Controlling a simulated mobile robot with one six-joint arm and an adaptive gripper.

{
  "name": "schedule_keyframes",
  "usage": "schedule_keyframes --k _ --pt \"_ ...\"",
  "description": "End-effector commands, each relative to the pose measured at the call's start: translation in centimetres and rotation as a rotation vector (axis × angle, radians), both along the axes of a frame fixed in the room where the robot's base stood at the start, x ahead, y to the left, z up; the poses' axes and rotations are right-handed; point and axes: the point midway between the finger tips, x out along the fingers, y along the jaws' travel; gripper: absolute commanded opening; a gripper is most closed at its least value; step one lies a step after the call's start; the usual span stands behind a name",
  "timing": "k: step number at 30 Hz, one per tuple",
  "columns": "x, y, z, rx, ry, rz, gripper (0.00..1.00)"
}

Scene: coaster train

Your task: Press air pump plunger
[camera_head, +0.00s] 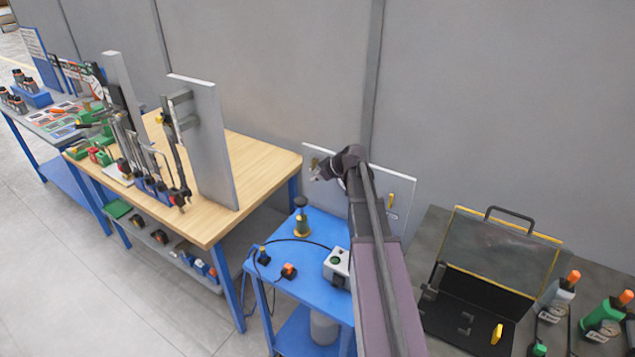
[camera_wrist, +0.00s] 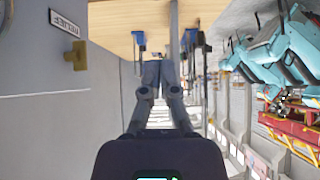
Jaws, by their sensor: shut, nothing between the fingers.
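The air pump (camera_head: 302,226) stands upright on a small blue cart (camera_head: 325,233). It has a dark rounded plunger knob (camera_head: 300,202) on top and a brass-coloured body. My gripper (camera_head: 316,172) is in the air above the cart, higher in the picture than the knob and slightly to its right, apart from it. In the wrist view my gripper (camera_wrist: 158,72) has its fingers together, with nothing held. The pump cannot be made out in the wrist view.
A grey control box (camera_head: 337,266) and a small orange-and-black part (camera_head: 289,270) share the cart. A wooden workbench (camera_head: 262,160) with upright panels stands left. An open black case (camera_head: 495,265) lies right. A pale board (camera_head: 402,187) stands behind my arm. Blue train seats (camera_wrist: 280,50) show in the wrist view.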

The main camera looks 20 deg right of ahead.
Motion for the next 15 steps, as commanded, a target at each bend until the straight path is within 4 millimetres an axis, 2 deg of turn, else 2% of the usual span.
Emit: schedule_keyframes --k 1,15 --pt "0.4 0.2 -0.8 -0.001 0.0 0.001 0.0" --pt "3.4 2.2 -4.3 0.0 0.0 0.001 0.0"
